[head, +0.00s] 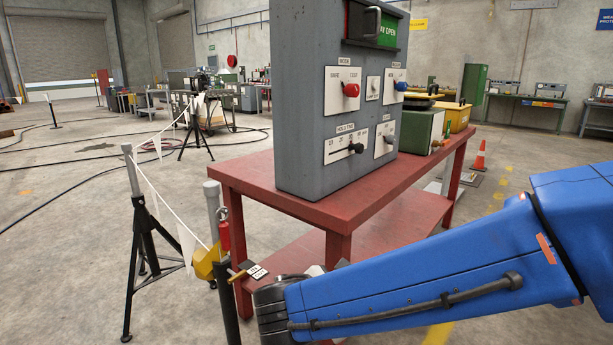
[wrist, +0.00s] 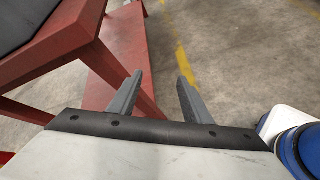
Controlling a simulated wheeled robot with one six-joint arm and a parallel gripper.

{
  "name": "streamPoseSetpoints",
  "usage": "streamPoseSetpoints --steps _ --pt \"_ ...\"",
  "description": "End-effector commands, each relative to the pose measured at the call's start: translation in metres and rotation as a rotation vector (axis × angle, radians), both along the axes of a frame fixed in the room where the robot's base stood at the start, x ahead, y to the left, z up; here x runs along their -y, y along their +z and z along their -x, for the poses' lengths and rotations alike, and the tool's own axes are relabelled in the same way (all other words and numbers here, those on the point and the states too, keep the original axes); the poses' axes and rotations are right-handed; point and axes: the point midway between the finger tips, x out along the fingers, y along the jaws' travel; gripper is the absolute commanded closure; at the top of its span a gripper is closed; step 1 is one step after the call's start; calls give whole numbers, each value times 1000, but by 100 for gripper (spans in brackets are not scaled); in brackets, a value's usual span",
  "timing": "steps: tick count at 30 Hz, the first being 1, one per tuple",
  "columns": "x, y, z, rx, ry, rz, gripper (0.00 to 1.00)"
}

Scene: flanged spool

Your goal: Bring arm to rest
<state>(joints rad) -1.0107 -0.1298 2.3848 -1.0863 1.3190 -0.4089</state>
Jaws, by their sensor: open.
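My blue arm (head: 430,290) reaches in from the right in the head view, low in front of the red table (head: 240,172). Its far end is down beside the table's front legs, and the fingers are hidden there. In the wrist view my gripper (wrist: 158,92) shows two grey fingers spread apart with nothing between them. The fingers point toward the table's lower part and the concrete floor. The red table frame is at the left in the wrist view, close to the left finger. I cannot tell how wide the gap is. No spool is recognisable in either view.
A grey control panel (head: 300,100) with red, blue and black knobs stands on the table. A black post with a yellow block (head: 206,262) and a red padlock-like item (head: 224,236) stands near the arm's end. A black tripod stand (head: 141,245) carries a white line.

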Motion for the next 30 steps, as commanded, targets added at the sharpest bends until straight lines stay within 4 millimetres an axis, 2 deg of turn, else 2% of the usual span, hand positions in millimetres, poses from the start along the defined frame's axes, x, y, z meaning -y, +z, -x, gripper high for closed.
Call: streamPoseSetpoints --steps 1,6,15,22,30 --pt "19 0 2 -6 -60 -49 55" --pt "72 -8 17 -29 -256 -216 55" --pt "137 -20 56 -21 -595 -526 55" --pt "167 -25 88 23 -846 -772 55" --pt "183 -25 120 115 -1121 -1071 55"
